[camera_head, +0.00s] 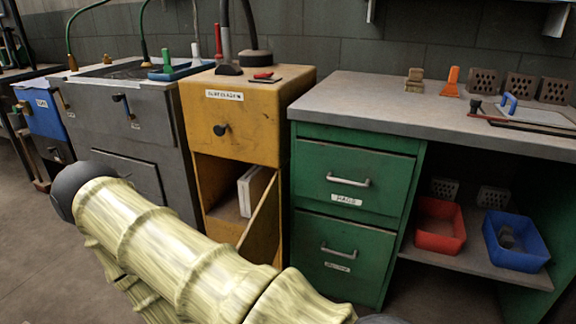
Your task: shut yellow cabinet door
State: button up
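The yellow cabinet (287,95) stands between a grey cabinet and a green drawer unit. Its upper drawer (228,127), with a dark round knob and a white label, looks closed. Below it, the yellow cabinet door (262,228) stands ajar, swung outward on its right side. The open compartment shows a white object (252,188) inside. My arm, in a pale ribbed cover, crosses the lower left foreground and hides the floor and part of the cabinet's lower front. My gripper is not visible.
The green drawer unit (355,164) stands right of the yellow cabinet under a grey worktop (400,108). A red bin (438,226) and a blue bin (515,241) sit on its low shelf. A grey cabinet (135,140) stands left. Tools lie on the yellow cabinet's top.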

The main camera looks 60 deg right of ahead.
aim_at(258, 244)
jog(key=z, duration=1.75)
jog(key=k, duration=0.4)
jog(key=z, duration=0.35)
jog(key=i, duration=0.45)
jog(key=u, duration=0.05)
